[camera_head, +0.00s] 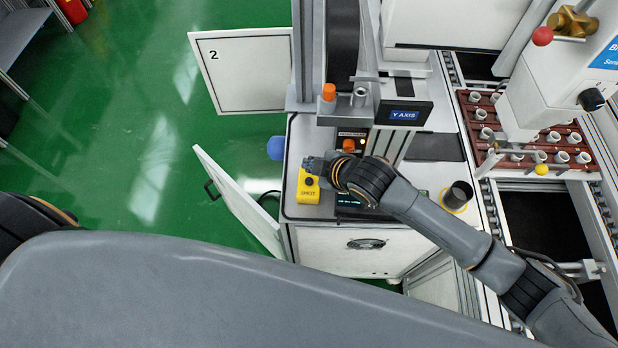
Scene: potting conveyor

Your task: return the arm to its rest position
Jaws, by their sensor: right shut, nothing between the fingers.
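My right arm comes in from the lower right and reaches left across the white machine cabinet (350,248). Its right gripper (308,166) is shut and empty. It is over the cabinet top, at the upper edge of a yellow box (309,190) with dark lettering. I cannot tell whether the gripper touches the box. A dark part of my left arm shows at the left edge, but its gripper is not in view.
An open cabinet door (238,203) and a door marked 2 (245,72) stand out over the green floor (120,150). The Y AXIS column box (403,113) is close to my right wrist. A dark cup (458,195) stands beside the forearm. A reddish-brown tray (468,122) is on the conveyor.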

